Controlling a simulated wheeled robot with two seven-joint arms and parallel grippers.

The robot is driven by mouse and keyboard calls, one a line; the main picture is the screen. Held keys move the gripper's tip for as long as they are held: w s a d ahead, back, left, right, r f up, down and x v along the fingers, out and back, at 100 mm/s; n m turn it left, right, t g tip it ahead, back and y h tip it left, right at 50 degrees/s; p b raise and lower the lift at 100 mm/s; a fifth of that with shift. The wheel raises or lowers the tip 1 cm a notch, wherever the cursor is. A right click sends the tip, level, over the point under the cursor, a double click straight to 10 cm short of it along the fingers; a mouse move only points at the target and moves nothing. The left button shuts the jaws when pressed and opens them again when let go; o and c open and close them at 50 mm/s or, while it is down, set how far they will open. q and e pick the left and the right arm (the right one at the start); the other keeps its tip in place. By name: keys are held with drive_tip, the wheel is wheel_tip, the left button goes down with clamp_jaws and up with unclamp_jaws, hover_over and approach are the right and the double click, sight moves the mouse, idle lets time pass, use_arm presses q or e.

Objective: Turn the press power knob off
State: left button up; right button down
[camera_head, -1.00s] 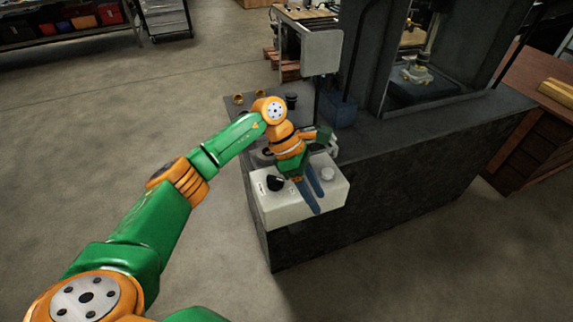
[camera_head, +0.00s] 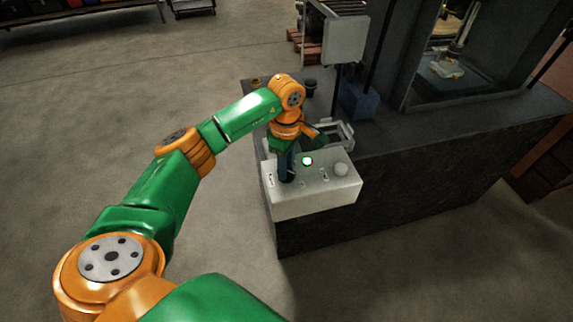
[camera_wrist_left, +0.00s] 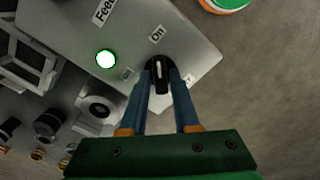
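The press control box (camera_head: 318,196) is a pale box at the front left corner of the dark press bench. In the left wrist view, its black power knob (camera_wrist_left: 160,75) has a pale pointer mark toward the printed "On" label (camera_wrist_left: 157,33). A green lamp (camera_head: 307,161) on the box is lit; it also shows in the left wrist view (camera_wrist_left: 106,59). My left gripper (camera_head: 286,178) points down at the box and hides the knob in the head view. Its blue fingers (camera_wrist_left: 161,84) stand on either side of the knob, apart; firm contact is not clear. My right gripper is not in view.
A pale round button (camera_head: 341,169) sits at the box's right end. The floor left of the bench is clear.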

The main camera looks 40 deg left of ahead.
use_arm(q)
clamp_jaws()
drive_tip(key=n, duration=0.7)
drive_tip(key=shift+r+n, duration=0.1)
drive_tip(key=shift+n, duration=0.2)
drive_tip(key=n, duration=0.5)
drive_tip(key=shift+n, duration=2.8)
